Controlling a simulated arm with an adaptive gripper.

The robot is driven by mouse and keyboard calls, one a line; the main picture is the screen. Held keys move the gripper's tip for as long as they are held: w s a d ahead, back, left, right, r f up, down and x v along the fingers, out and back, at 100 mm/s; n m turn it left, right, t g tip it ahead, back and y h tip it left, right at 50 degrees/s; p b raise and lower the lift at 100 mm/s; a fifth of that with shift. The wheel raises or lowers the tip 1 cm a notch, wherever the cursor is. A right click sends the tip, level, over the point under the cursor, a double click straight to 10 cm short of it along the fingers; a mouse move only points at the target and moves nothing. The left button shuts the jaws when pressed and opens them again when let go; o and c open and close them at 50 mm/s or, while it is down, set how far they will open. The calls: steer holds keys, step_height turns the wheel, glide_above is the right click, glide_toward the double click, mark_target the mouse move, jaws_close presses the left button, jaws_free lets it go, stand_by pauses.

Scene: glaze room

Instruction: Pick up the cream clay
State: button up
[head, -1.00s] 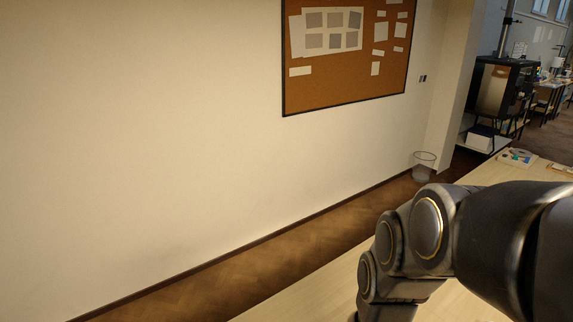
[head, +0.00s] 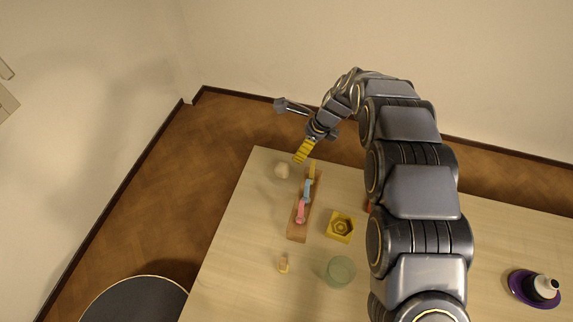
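The cream clay (head: 282,171) is a small pale lump on the light wooden table (head: 235,235), close to its far left corner. It stands clear, left of a wooden rack. My gripper (head: 287,132) is above and beyond the far edge of the table in the head view, a little above the clay in the picture. Its two fingers are spread wide, one showing a yellow ribbed pad and the other dark. Nothing shows between them. The clay is apart from the fingers, and its whole top is visible.
The wooden rack (head: 296,234) holds pink, blue and yellow pieces right of the clay. Nearby are a yellow square mould (head: 341,227), a green glass dish (head: 339,271) and a small yellowish piece (head: 283,264). A purple plate (head: 517,281) bears a white bottle. A dark round seat (head: 135,300) stands lower left.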

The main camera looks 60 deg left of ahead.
mark_target(284, 166)
steer(key=shift+g+h, duration=0.4)
steer(key=shift+g, duration=0.1)
steer(key=s+f, duration=0.1)
steer(key=f, duration=0.1)
steer(key=s+f, duration=0.2)
steer(key=shift+s+a+f, duration=0.2)
steer(key=shift+s, duration=0.1)
steer(key=x, duration=0.6)
steer(key=shift+w+r, duration=0.1)
steer(key=c, duration=1.2)
